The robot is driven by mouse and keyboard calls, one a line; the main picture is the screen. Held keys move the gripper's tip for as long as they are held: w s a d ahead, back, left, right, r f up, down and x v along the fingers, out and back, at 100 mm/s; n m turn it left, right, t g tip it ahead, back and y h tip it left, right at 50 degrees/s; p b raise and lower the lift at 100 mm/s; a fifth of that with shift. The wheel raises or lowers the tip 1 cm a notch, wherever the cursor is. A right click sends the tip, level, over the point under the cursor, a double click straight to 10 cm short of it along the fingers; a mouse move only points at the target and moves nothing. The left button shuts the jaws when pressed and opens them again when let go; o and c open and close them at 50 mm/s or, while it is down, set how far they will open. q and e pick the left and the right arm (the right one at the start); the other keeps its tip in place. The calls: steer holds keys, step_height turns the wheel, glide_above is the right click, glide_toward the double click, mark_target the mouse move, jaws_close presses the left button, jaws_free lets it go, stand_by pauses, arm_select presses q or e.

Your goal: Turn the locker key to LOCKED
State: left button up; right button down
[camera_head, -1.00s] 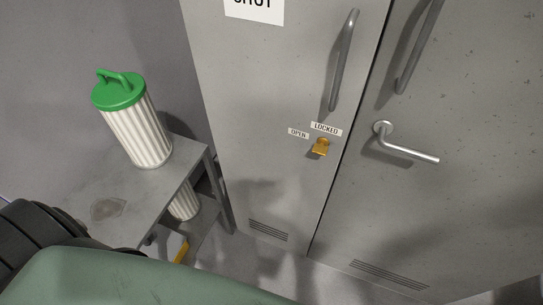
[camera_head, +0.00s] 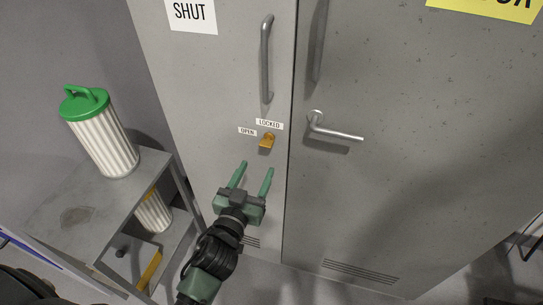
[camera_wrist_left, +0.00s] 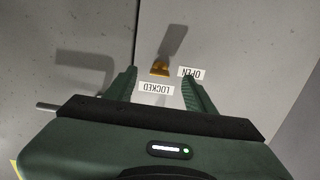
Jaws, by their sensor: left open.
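The yellow locker key (camera_head: 267,142) sits in the grey locker door, below the LOCKED label (camera_head: 270,124) and to the right of the OPEN label (camera_head: 247,131). In the left wrist view the key (camera_wrist_left: 160,68) appears upside down between my fingers, beyond their tips, with the LOCKED label (camera_wrist_left: 157,88) and OPEN label (camera_wrist_left: 191,72) near it. The key's exact turn is hard to tell. My left gripper (camera_head: 254,172) is open and empty, a little below the key and apart from it. My right gripper is not in view.
A vertical handle (camera_head: 267,60) is above the key. A lever handle (camera_head: 335,132) sticks out from the neighbouring door on the right. A grey shelf table (camera_head: 77,215) with a green-capped filter (camera_head: 103,135) stands at the left. A SHUT sign (camera_head: 191,13) is above.

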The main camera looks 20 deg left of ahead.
mark_target(265, 147)
arm_select(q)
steer(key=w, duration=0.2)
steer(key=w+r+p, duration=0.1)
steer(key=w, duration=0.3)
steer(key=shift+w+r+p, duration=0.2)
steer(key=shift+r+p, duration=0.15)
steer(key=shift+p, duration=0.05)
steer(key=shift+w+f, duration=0.1)
steer(key=shift+w, duration=0.65)
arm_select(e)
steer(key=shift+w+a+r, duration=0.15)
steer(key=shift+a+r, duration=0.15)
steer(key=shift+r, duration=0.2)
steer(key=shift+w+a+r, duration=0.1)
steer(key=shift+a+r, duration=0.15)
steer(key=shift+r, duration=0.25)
arm_select(q)
jaws_close()
